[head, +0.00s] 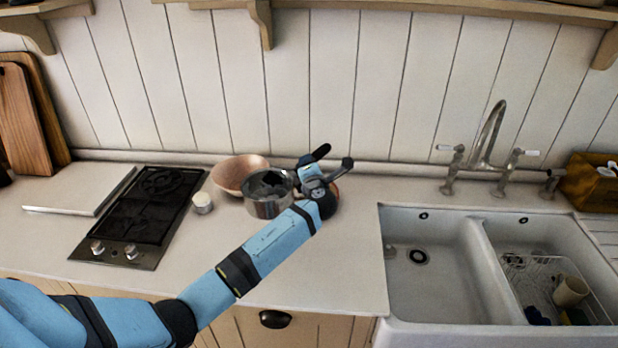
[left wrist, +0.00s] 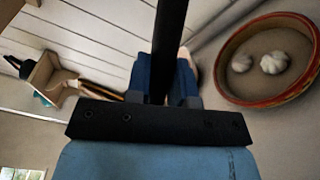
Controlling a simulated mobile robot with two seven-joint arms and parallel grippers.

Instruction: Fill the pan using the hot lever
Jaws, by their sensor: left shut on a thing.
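A silver saucepan (head: 268,207) stands on, or just above, the white counter; I cannot tell which. My left gripper (head: 309,170) is at its right side and shut on its black handle. The handle also shows between the fingers in the left wrist view (left wrist: 170,45). The arm and gripper hide part of the handle. The tap (head: 491,135) rises behind the double sink, with a white-tipped left lever (head: 446,148) and a white-tipped right lever (head: 529,153). No hot or cold mark is readable. My right gripper is not in view.
The white sink's left basin (head: 435,285) is empty; its right basin has a rack (head: 545,285) with a mug. A red-rimmed bowl (left wrist: 232,97) holding garlic sits beside my gripper.

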